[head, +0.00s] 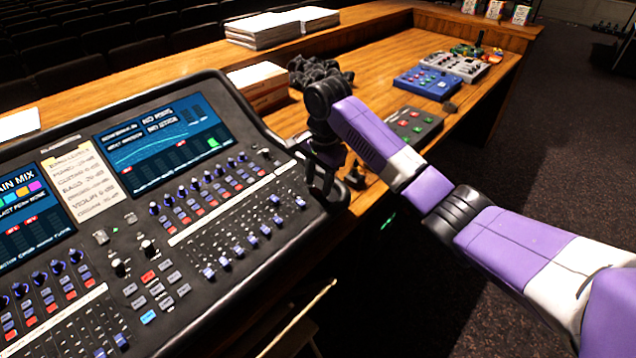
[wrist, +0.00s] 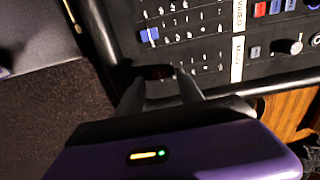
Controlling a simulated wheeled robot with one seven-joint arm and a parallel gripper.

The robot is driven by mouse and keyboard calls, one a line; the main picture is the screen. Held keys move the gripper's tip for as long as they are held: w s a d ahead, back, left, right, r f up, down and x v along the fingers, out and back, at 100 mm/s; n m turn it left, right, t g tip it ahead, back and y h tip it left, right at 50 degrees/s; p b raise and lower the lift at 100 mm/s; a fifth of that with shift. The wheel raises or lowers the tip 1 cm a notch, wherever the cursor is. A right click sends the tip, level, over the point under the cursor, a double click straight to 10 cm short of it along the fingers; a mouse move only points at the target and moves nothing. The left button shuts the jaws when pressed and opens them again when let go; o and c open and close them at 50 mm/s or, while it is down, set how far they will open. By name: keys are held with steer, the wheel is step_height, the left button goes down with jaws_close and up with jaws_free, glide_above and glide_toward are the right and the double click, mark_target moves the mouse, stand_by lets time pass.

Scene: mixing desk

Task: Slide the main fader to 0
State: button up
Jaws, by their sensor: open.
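The mixing desk (head: 215,215) fills the left of the head view, with a slanted row of blue fader caps. My gripper (head: 322,188) is at the desk's right edge, beside the last fader cap (head: 300,203) visible in that row. In the wrist view my gripper (wrist: 160,78) is open, and a dark red cap (wrist: 157,72) shows between its fingertips. The red cap lies in the strip by a white label (wrist: 237,58), apparently the main fader. Whether the fingers touch it I cannot tell. In the head view my gripper hides it.
A blue fader cap (wrist: 149,35) sits close by in the neighbouring strip. The desk's raised dark rim (head: 275,140) runs along its right side. A grey box with coloured buttons (head: 412,125) and a coiled dark cable (head: 318,73) lie on the wooden table (head: 385,65).

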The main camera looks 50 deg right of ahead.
steer(key=shift+f, duration=0.55)
steer(key=shift+c, duration=0.2)
jaws_close()
steer(key=shift+w, duration=0.1)
stand_by(0.8)
